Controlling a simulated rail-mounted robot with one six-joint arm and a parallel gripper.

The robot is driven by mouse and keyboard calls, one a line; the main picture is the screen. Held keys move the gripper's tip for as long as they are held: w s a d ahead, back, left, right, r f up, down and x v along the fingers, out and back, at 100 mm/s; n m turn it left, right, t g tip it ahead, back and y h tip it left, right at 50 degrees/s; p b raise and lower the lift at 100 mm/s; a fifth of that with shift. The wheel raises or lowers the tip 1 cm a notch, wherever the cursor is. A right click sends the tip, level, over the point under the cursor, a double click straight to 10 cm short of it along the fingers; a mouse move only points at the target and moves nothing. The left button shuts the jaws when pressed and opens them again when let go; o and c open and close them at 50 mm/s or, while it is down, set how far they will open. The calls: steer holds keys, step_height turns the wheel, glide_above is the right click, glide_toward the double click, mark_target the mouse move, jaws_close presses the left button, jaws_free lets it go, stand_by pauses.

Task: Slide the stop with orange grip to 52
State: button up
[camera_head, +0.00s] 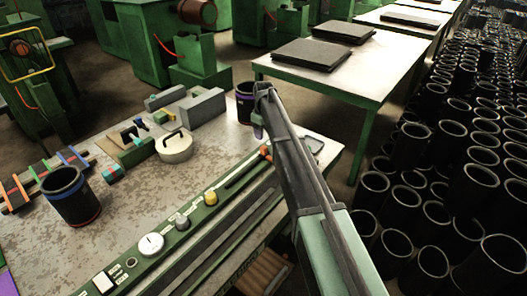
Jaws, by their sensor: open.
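An orange piece (265,152) sits at the far end of the dark slot in the green control panel (222,197) along the bench's front edge. Another orange bar (17,191) lies on a rack with green and blue bars at the left of the bench. I cannot tell which one is the stop's grip, and no scale numbers are readable. My gripper (258,131) hangs open at the end of my arm, just above and beside the panel's orange piece. It looks apart from it, and its fingers are small and partly hidden by my arm.
On the bench (130,215) stand a black sleeve with a red lower band (69,196), a round lidded pot (174,146) and grey blocks (203,106). Another dark sleeve (244,104) stands close behind my gripper. Many black sleeves (415,150) fill the right side.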

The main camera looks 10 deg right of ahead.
mark_target(264, 147)
step_height(264, 147, down, 9)
steer(key=b, duration=0.8)
steer(key=shift+f, duration=0.2)
steer(key=shift+r, duration=0.1)
jaws_close()
